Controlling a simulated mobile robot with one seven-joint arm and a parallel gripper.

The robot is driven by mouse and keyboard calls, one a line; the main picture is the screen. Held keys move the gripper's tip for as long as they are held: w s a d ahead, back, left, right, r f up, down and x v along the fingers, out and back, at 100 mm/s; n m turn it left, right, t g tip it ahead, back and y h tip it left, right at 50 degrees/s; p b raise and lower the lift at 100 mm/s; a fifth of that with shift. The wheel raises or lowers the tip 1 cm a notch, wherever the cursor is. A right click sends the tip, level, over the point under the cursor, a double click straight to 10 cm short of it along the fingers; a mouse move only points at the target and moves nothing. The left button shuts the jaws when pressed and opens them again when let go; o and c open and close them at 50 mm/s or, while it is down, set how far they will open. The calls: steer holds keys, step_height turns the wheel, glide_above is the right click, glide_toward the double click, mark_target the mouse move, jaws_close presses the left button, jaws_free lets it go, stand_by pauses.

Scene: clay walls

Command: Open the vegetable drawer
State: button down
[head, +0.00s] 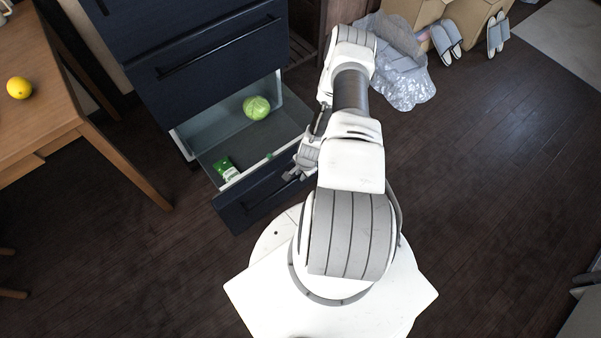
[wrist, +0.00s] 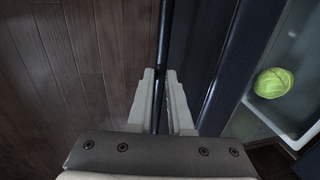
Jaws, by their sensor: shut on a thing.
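The vegetable drawer (head: 247,203) is the low dark blue drawer of the cabinet, and it stands pulled well out. A green cabbage (head: 256,107) lies toward its back, and a green and white packet (head: 226,169) lies near its front left. My gripper (head: 290,176) is at the drawer's front, partly hidden by my arm. In the wrist view my gripper (wrist: 160,88) is shut on the dark bar handle (wrist: 164,40), which runs between its two fingers. The cabbage also shows in the wrist view (wrist: 273,83) inside the open drawer.
Closed dark blue drawers (head: 215,55) are above the open one. A wooden table (head: 40,100) with a lemon (head: 19,88) stands at the left. Slippers (head: 447,42), a clear plastic bag (head: 400,75) and a cardboard box (head: 425,12) are at the back right.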

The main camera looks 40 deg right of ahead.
steer(key=c, duration=0.8)
jaws_free()
steer(key=shift+c, duration=0.2)
steer(key=s+r+p, duration=0.3)
steer(key=r+p, duration=0.2)
steer(key=r, duration=1.2)
steer(key=shift+s, duration=0.2)
